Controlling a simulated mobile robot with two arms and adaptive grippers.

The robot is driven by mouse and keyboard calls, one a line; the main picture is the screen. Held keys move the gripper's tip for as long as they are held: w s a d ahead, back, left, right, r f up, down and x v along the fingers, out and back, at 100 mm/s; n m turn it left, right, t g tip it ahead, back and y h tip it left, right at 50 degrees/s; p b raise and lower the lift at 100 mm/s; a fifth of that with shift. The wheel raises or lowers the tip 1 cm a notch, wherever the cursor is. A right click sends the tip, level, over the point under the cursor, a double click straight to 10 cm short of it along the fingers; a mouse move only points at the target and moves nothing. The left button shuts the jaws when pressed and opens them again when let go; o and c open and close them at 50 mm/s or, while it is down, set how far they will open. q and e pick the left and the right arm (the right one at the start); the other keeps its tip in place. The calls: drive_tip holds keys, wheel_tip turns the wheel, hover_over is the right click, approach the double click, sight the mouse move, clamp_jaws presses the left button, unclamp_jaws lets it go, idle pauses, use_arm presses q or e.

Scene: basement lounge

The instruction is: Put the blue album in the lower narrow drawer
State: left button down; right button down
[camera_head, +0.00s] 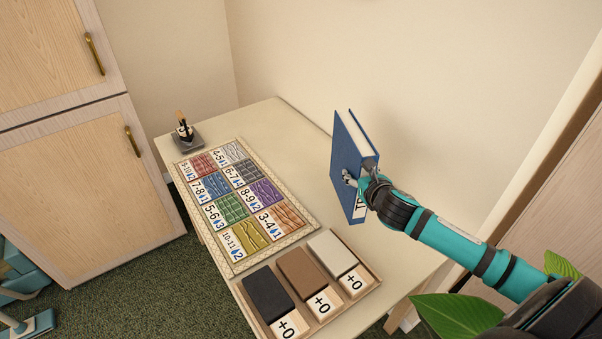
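The blue album (348,150) is upright at the right side of the table, near the wall, with white page edges on top and a partly hidden white label low on its spine. My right gripper (360,172) reaches it from the right and is closed around its spine side, one finger against the front cover. I cannot tell whether the album's bottom touches the table. My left gripper is not in view. No narrow drawer can be made out.
A wooden cabinet (80,190) stands left. A leafy plant (455,314) is at lower right.

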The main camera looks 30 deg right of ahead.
drive_tip(key=w+a+f, duration=0.2)
drive_tip(key=w+a, duration=0.1)
drive_tip(key=w, duration=0.3)
drive_tip(key=w+a+f+p, duration=0.1)
drive_tip(key=w+a+f, duration=0.1)
drive_tip(key=w, duration=0.4)
drive_tip(key=shift+a+f, duration=0.2)
drive_tip(key=shift+a, duration=0.5)
drive_tip(key=shift+s, duration=0.1)
drive_tip(key=c, duration=0.7)
unclamp_jaws()
drive_tip(key=shift+f, duration=0.15)
